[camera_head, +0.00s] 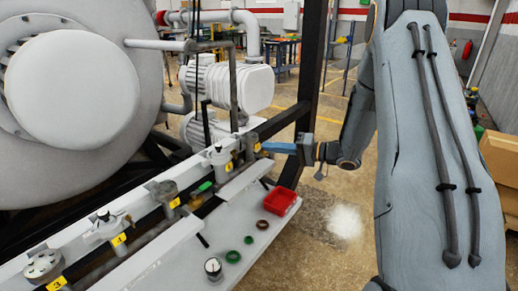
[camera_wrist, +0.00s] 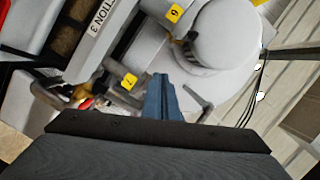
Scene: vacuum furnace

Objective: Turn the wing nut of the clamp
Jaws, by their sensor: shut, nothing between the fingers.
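My gripper (camera_head: 268,147) has blue fingers that point left, toward the far end of the pipe row, close to a small yellow label (camera_head: 257,147). In the wrist view the fingers (camera_wrist: 160,80) are together and empty. Their tips are close to the label 7 (camera_wrist: 129,81), with a thin grey bar (camera_wrist: 196,97) just to their right. A brass-coloured fitting (camera_wrist: 84,92) lies left of the label. A small dark and brass part (camera_wrist: 187,42) sits near the label 6 (camera_wrist: 174,13). I cannot tell which part is the clamp's wing nut.
A white shelf (camera_head: 205,235) below the pipes carries a red bin (camera_head: 279,201), green rings (camera_head: 233,257), a brown ring (camera_head: 262,224) and a gauge (camera_head: 213,267). A black frame post (camera_head: 312,70) stands behind my gripper. A large white vessel (camera_head: 75,85) fills the left.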

